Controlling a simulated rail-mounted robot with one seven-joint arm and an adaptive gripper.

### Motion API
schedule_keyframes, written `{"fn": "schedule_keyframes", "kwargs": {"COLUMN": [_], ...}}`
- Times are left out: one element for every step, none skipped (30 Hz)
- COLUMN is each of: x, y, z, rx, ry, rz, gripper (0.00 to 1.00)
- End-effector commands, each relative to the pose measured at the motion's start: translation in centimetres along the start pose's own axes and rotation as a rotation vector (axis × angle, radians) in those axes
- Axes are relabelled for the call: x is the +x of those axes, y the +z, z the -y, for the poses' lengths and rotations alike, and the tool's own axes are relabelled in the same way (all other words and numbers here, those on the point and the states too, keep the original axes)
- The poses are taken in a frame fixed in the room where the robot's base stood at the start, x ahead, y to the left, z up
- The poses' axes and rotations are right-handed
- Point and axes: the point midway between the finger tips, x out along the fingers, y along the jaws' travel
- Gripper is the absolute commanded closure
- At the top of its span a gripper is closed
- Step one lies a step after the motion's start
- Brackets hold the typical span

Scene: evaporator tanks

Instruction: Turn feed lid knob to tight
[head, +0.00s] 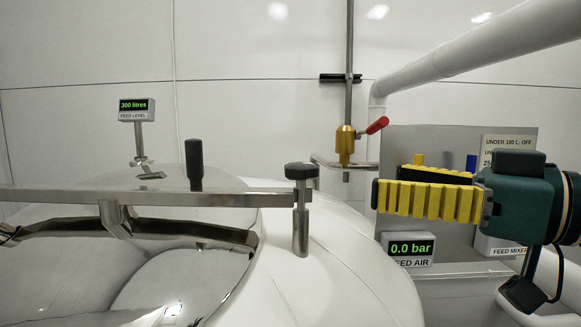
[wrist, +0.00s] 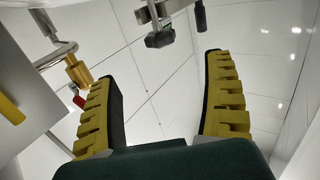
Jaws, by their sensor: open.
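The feed lid knob (head: 301,172) is a dark lobed knob on a steel post at the right end of the lid's crossbar (head: 150,197). In the wrist view the dark knob (wrist: 159,39) shows near the top, beyond and between the fingertips. The polished lid (head: 190,270) lies under the bar and looks closed. My gripper (head: 376,194) has yellow ribbed fingers pointing left, at about the knob's height and to its right. In the wrist view my gripper (wrist: 160,68) is open and empty, with the fingers wide apart. It is apart from the knob.
A brass valve (head: 345,142) with a red handle (head: 377,125) stands on a pipe behind, between knob and gripper. The "0.0 bar" feed air display (head: 410,248) is below my gripper. The feed level display (head: 137,109) reads 300 litres.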

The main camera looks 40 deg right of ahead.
Motion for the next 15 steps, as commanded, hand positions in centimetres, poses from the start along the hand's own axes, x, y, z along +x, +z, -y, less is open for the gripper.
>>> {"fn": "schedule_keyframes", "kwargs": {"x": [1.4,2.2,3.2,3.9,4.6,5.6,6.3,7.1,8.0,8.7,9.4,10.2,10.8,11.3,11.9], "y": [-0.3,-0.3,-0.3,-0.4,-0.4,-0.3,-0.4,-0.4,-0.4,-0.4,-0.4,-0.4,-0.3,-0.3,-0.3], "z": [0.1,0.1,0.2,0.1,0.1,0.2,0.1,0.1,0.1,0.1,0.1,0.1,0.1,0.1,0.0], "rx": [0.004,0.004,0.004,0.004,0.003,0.004,0.005,0.005,0.004,0.004,0.005,0.003,0.003,0.004,0.003], "ry": [-0.007,-0.008,-0.007,-0.006,-0.007,-0.007,-0.006,-0.006,-0.006,-0.005,-0.005,-0.004,-0.004,-0.004,-0.002], "rz": [0.001,0.001,0.001,0.000,0.001,0.002,0.001,0.001,0.002,0.002,0.001,0.001,0.002,0.001,0.000], "gripper": [0.16,0.16,0.16,0.16,0.16,0.16,0.16,0.16,0.16,0.16,0.16,0.16,0.16,0.16,0.16]}}
